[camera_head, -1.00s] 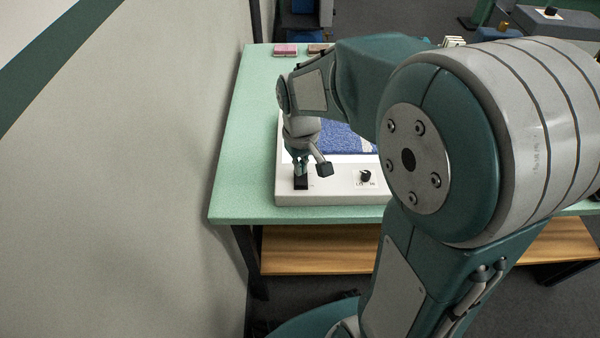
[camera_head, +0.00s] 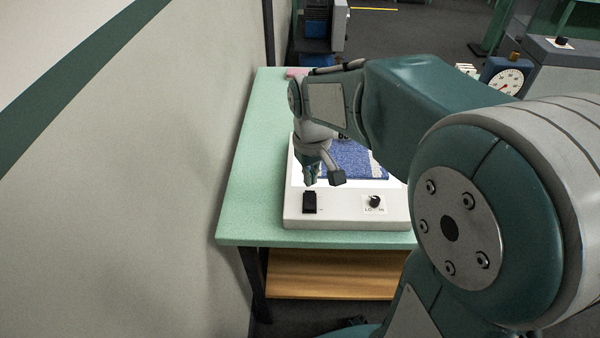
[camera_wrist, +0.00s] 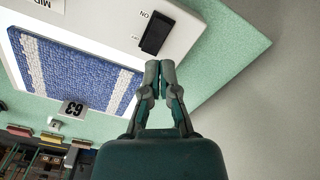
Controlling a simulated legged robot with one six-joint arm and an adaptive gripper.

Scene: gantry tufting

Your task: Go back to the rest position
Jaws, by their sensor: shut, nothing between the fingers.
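My gripper (camera_head: 311,176) is shut and empty, just above the white light box on the green table. In the wrist view, my gripper (camera_wrist: 159,68) shows its two fingertips together near the black rocker switch (camera_wrist: 155,34), which has ON and OFF lettering. In the head view the same switch (camera_head: 309,202) sits on the box's front left, just below my fingertips, with a small gap. The white light box (camera_head: 345,215) carries a blue tufted piece (camera_head: 352,160) with a pale stripe; my arm hides part of it.
The green table (camera_head: 245,190) has free room left of the box, beside a grey wall (camera_head: 150,190). A knob (camera_head: 375,201) is on the box's front. A dial gauge (camera_head: 508,76) stands behind my arm. A pink block (camera_head: 296,72) lies at the back.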

